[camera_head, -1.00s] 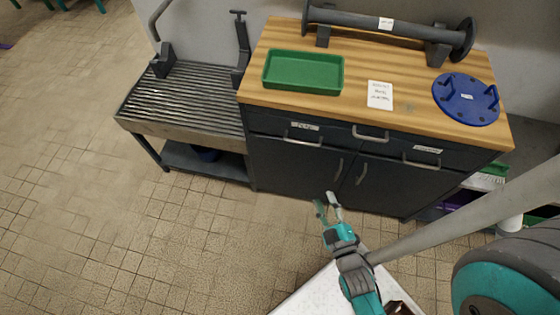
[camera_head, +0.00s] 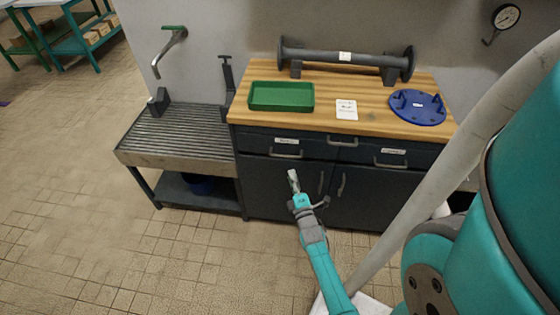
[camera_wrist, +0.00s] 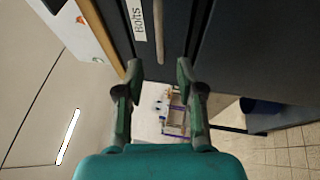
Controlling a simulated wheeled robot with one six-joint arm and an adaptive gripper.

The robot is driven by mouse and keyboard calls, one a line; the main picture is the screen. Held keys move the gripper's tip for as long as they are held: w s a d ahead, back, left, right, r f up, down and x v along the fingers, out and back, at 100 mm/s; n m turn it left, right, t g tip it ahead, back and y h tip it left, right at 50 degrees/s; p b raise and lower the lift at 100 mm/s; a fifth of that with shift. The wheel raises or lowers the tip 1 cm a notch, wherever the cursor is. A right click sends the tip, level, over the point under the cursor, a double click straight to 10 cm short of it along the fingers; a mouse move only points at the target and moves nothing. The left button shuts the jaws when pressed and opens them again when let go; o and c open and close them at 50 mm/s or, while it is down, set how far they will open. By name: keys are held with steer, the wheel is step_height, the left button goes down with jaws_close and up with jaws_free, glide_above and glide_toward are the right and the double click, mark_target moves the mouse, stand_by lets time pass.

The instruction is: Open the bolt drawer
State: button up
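The bolt drawer (camera_head: 262,144) is the left one in the dark cabinet under the wooden top, and it is closed. Its bar handle (camera_head: 286,155) sits below a white label. In the wrist view the label (camera_wrist: 138,18) reads "Bolts", with the handle (camera_wrist: 159,35) beside it. My gripper (camera_head: 292,175) is just below this handle, in front of the left cabinet door. In the wrist view my gripper (camera_wrist: 157,73) is open and empty. The handle lines up with the gap between the fingers, apparently beyond the tips; contact cannot be made out.
A middle drawer handle (camera_head: 342,143) and a right drawer handle (camera_head: 390,164) are close by. On the worktop are a green tray (camera_head: 281,107), a flanged pipe and a blue flange (camera_head: 418,120). A slatted bench (camera_head: 180,132) adjoins at left. The floor in front is clear.

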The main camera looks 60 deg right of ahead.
steer(key=x, duration=0.9)
steer(key=shift+w+d, duration=0.25)
steer(key=shift+w, duration=0.05)
jaws_close()
